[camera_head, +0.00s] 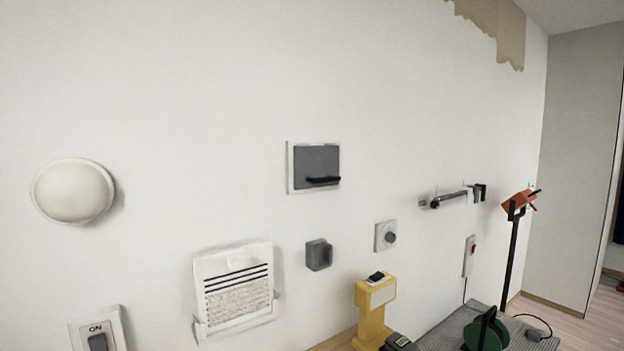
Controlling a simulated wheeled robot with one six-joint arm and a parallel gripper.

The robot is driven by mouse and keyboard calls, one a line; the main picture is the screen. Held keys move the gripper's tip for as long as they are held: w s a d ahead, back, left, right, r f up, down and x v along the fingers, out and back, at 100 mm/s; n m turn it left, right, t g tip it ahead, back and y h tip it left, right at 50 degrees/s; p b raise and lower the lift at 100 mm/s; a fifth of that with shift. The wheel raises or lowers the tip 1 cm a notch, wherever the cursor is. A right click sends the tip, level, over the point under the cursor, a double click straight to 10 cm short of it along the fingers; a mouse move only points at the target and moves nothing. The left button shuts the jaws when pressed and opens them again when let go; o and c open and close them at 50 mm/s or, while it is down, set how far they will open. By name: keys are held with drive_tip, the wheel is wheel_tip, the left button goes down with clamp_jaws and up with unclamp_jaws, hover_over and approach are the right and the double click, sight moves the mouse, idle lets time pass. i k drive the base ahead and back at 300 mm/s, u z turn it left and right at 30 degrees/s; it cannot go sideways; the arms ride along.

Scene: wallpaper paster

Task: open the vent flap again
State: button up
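The vent flap (314,164) looks like a dark grey panel in a white square frame (290,178) on the wall, near the middle of the view. A black bar handle (323,181) sticks out near its lower edge. The panel lies about flush in its frame and looks shut; a very small gap could not be made out from here. My gripper is not in view, and nothing touches the flap.
Below are a white slatted unit (235,262), a grey box (318,254) and a dial (386,236). A yellow stand (372,325) and a grey ribbed surface (443,335) stand lower right. A rail (450,199) is right. Wall around the flap is bare.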

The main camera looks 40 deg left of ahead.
sight(315, 166)
drive_tip(key=u, duration=0.75)
drive_tip(key=i, duration=0.85)
drive_tip(key=u, duration=1.05)
